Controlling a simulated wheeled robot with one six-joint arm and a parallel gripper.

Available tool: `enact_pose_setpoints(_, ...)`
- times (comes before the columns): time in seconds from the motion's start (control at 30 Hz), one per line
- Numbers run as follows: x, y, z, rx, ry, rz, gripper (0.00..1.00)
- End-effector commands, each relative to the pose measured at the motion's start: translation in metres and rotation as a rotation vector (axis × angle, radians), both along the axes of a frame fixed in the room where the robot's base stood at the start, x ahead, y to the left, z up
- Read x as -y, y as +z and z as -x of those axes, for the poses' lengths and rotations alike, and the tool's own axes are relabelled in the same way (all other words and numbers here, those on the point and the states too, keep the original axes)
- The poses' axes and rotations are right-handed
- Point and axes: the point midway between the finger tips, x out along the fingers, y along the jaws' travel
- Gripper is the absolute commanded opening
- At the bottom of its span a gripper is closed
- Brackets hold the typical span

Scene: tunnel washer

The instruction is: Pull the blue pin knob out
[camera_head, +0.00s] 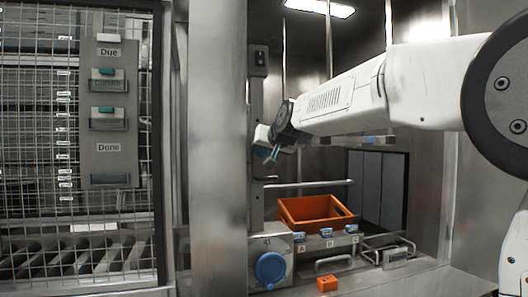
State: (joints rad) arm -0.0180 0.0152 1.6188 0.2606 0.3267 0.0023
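My arm reaches in from the right, and my gripper (270,154) is beside a grey vertical post (257,185). Small blue parts show at the gripper's end; I cannot tell whether they are its fingertips or a knob. The gap between the fingers is too small to make out. No separate pin knob can be made out clearly at the post; the gripper may hide it. A large round blue knob (270,268) sits on the front of a grey box (290,244) low in the middle, well below my gripper.
An orange bin (313,213) stands behind a rail with small blue tags (326,232). A small orange block (327,284) and a metal handle (334,262) are on the counter. A steel column (217,150) and a wire mesh panel (75,230) stand at left.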

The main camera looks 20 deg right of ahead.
Motion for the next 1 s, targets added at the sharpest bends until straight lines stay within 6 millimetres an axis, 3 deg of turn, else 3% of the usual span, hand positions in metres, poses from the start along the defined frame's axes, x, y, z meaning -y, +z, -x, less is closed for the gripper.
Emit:
enact_pose_setpoints(0.03,0.000,0.000,0.000,0.000,0.000,0.000,0.24)
enact_pose_setpoints(0.1,0.000,0.000,0.000,0.000,0.000,0.000,0.04)
enact_pose_setpoints(0.13,0.000,0.000,0.000,0.000,0.000,0.000,0.00)
enact_pose_setpoints(0.27,0.000,0.000,0.003,0.000,0.000,0.000,0.00)
enact_pose_setpoints(0.47,0.000,0.000,0.022,0.000,0.000,0.000,0.00)
enact_pose_setpoints(0.7,0.000,-0.001,0.023,-0.002,0.001,0.000,0.00)
enact_pose_setpoints(0.73,0.000,-0.001,0.023,-0.003,0.001,0.000,0.35)
enact_pose_setpoints(0.8,0.000,-0.001,0.023,-0.003,0.001,0.000,0.52)
enact_pose_setpoints(1.0,0.000,0.000,0.022,-0.001,0.000,0.000,0.52)
